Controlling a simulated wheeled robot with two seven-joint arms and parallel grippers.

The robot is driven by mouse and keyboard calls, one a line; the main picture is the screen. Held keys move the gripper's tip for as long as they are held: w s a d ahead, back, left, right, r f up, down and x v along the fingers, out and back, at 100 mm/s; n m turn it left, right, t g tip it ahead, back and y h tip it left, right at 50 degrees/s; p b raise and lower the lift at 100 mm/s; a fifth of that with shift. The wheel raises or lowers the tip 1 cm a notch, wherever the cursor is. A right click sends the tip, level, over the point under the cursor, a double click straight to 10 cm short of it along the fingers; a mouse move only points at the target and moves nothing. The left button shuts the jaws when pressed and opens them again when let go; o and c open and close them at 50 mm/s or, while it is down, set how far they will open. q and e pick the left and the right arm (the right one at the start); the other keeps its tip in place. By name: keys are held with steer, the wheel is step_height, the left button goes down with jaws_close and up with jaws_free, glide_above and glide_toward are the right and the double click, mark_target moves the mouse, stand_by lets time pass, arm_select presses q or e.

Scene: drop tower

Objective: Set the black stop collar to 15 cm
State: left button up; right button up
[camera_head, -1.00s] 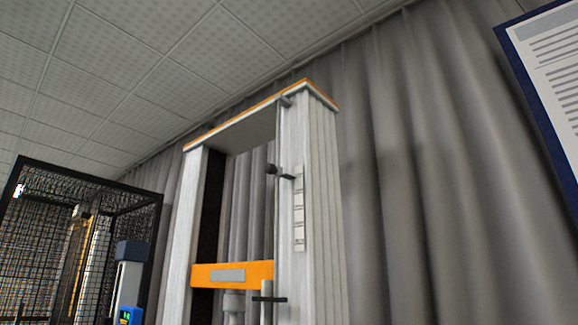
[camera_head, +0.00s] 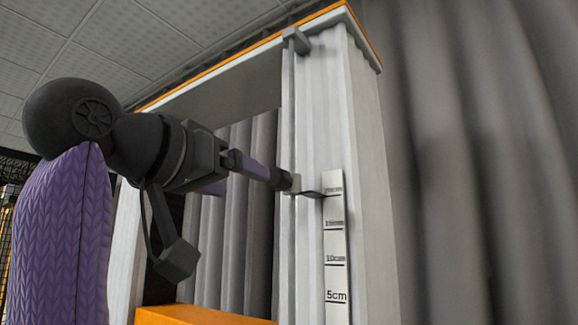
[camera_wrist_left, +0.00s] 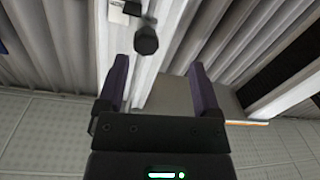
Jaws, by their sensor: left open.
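The black stop collar (camera_head: 290,183) sits on a thin vertical rod at the front of the tower column. Its dark pointer (camera_head: 311,192) reaches to the top mark of the white scale (camera_head: 336,275), above the 15 cm mark; the top label is too blurred to read surely. My left gripper (camera_head: 255,172) is just left of the collar, its purple fingers pointing at the collar's dark knob. In the left wrist view the fingers (camera_wrist_left: 158,68) are apart, with the round knob (camera_wrist_left: 146,40) ahead between their tips. I cannot tell whether they touch it. My right gripper is out of view.
The white column (camera_head: 370,200) stands directly behind the rod. A grey bracket (camera_head: 297,40) holds the rod's top. An orange crossbeam (camera_head: 200,316) lies below my arm. Grey curtains (camera_head: 480,180) hang behind and to the right.

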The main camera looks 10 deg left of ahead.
mark_target(273, 179)
arm_select(q)
steer(key=w+d+r+p, duration=0.2)
steer(key=w+d+p, duration=0.1)
steer(key=shift+r+p, duration=0.15)
steer(key=shift+p, duration=0.15)
steer(key=w, duration=0.1)
steer(key=w+p, duration=0.1)
steer(key=w, duration=0.1)
steer(key=w+p, duration=0.1)
steer(key=shift+w+d+f, duration=0.2)
steer(key=shift+w+f, duration=0.1)
steer(key=shift+f, duration=0.05)
steer(key=shift+d, duration=0.1)
steer(key=shift+s+d, duration=0.15)
steer(key=shift+s, duration=0.05)
steer(key=shift+w+f, duration=0.1)
steer(key=shift+w, duration=0.05)
steer(key=c, duration=0.7)
jaws_close()
